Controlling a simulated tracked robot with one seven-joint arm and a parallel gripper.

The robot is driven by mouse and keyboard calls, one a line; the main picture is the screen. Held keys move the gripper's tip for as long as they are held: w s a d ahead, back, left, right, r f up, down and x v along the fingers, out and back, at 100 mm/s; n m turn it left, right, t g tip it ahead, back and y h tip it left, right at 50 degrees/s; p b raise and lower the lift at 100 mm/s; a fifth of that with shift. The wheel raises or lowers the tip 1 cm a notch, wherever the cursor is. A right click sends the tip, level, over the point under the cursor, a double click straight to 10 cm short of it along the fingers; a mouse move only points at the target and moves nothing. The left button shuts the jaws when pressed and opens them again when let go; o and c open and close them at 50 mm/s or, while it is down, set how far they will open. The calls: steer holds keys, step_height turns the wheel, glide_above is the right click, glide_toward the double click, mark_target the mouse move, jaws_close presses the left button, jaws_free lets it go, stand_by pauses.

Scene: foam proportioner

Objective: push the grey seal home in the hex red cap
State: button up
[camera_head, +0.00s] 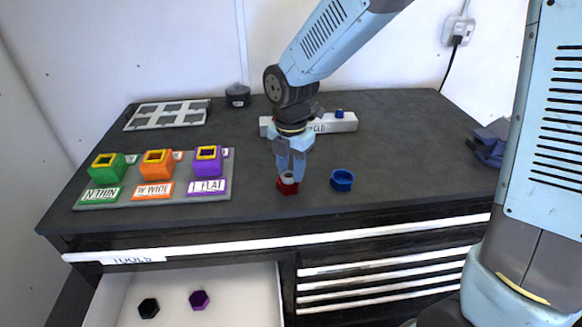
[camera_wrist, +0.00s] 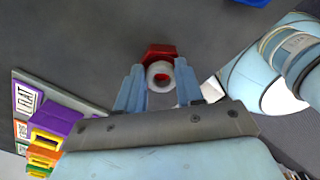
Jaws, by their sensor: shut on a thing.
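The hex red cap (camera_head: 288,188) stands on the dark bench top, below my gripper (camera_head: 290,177). In the wrist view the red cap (camera_wrist: 158,50) shows just beyond my fingertips (camera_wrist: 160,82). The grey seal (camera_wrist: 159,74), a pale ring, sits between the two fingers, which are shut on it. In the head view the seal (camera_head: 289,177) shows as a light band at the mouth of the cap. I cannot tell whether it is inside the cap or only at its rim, because the fingers hide part of both.
A blue hex cap (camera_head: 342,180) stands just right of the red one. A tray (camera_head: 82,205) with green, orange and purple blocks lies left. A white labelled bar (camera_head: 345,122) lies behind my gripper. An open drawer (camera_head: 240,300) below holds black and purple caps.

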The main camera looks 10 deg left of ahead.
steer(key=o, duration=1.1)
steer(key=shift+o, duration=0.4)
steer(key=shift+o, duration=1.1)
steer(key=shift+r, duration=0.1)
steer(key=shift+r, duration=2.9)
